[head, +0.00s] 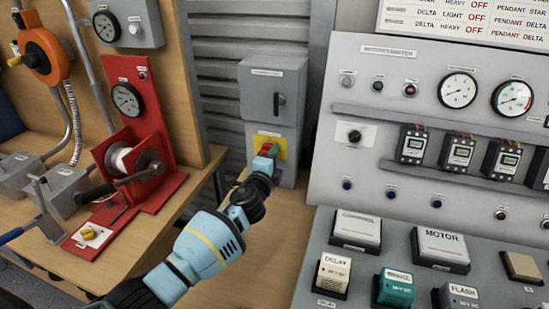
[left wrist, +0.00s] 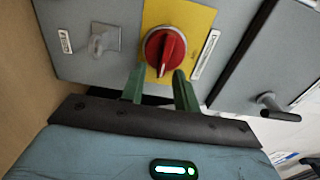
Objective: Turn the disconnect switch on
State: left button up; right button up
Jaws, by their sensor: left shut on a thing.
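The disconnect switch is a red rotary knob (left wrist: 165,52) on a yellow plate (left wrist: 202,20), low on a grey cabinet. In the head view the knob (head: 270,148) is partly covered by my gripper, and the yellow plate (head: 281,150) shows beside it. My left gripper (left wrist: 160,76) reaches the knob from below, with one green finger on each side of its lower part, and is shut on it. The knob's raised grip looks roughly upright in the left wrist view. My right gripper is not in view.
The grey cabinet (head: 262,112) has a black handle (head: 276,104) above the switch. A motor panel (head: 425,60) with gauges and meters stands on the right. A red winch stand (head: 155,110) is on the wooden bench at left.

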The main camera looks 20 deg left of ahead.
pick_arm(q)
jog(key=o, duration=1)
jog(key=shift+a+f, duration=0.2)
jog(key=shift+a, duration=0.45)
jog(key=shift+c, duration=0.2)
jog(key=shift+o, duration=0.5)
jog(key=s+p, duration=0.1)
jog(key=s, duration=0.6)
jog(key=shift+s+p, duration=0.3)
jog(key=shift+s, duration=0.1)
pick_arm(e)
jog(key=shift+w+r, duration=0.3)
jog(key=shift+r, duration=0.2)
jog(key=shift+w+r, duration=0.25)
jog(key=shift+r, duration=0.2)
pick_arm(q)
jog(key=shift+d+r, duration=0.1)
